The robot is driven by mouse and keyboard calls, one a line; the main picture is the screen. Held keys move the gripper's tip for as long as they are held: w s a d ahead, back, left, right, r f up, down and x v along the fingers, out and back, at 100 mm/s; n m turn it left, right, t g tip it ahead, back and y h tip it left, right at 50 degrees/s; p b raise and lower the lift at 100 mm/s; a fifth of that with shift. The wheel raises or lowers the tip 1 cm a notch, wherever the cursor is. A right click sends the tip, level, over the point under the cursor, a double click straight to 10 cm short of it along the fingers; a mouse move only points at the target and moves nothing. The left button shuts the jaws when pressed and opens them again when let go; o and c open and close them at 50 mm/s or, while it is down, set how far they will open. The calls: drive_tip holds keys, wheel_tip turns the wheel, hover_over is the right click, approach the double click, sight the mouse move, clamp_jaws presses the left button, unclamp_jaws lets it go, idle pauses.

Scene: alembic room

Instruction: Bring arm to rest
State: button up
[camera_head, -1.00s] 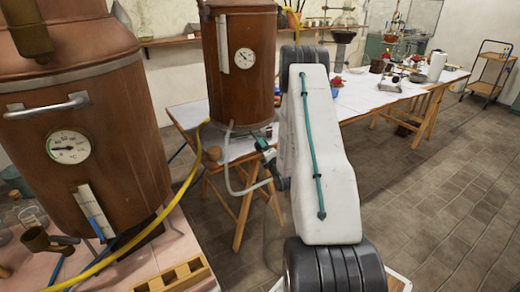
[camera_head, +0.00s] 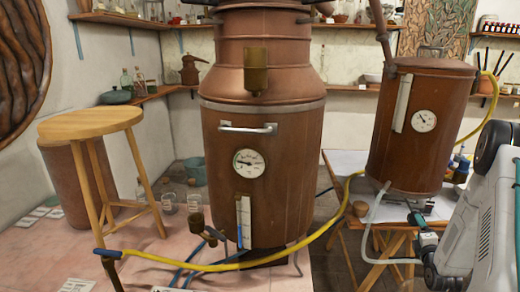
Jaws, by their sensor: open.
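My arm shows only in part at the right edge, as a white link (camera_head: 482,228) with a grey and black joint above it. The rest of the arm runs out of the picture. My gripper is not in view, so its jaws and anything near them cannot be seen. In the picture, the arm link overlaps the area just right of the smaller copper vessel (camera_head: 420,130); I cannot tell the gap between them.
A large copper still (camera_head: 270,150) with a dial stands in the middle. A yellow hose (camera_head: 215,267) runs in front of it to the right. A wooden stool (camera_head: 92,125) stands at left. Wall shelves hold jars.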

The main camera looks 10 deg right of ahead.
drive_tip(key=s+a+f+m+g+y, duration=0.35)
drive_tip(key=s+f+m+g, duration=0.25)
drive_tip(key=f+m+g, duration=0.25)
drive_tip(key=s+a+r+m+g+y, duration=0.1)
drive_tip(key=s+a+r+m+g, duration=0.1)
drive_tip(key=s+a+r, duration=0.7)
drive_tip(key=s+a+r+m+g+y, duration=0.1)
drive_tip(key=s+a+r, duration=0.7)
drive_tip(key=a+r, duration=0.8)
drive_tip(key=s+a+r+m+g+y, duration=0.1)
drive_tip(key=s+a+r+m+g, duration=0.2)
drive_tip(key=s+a+r, duration=0.6)
drive_tip(key=a+r+m, duration=0.2)
drive_tip(key=a+r, duration=0.2)
drive_tip(key=shift+s+y, duration=0.35)
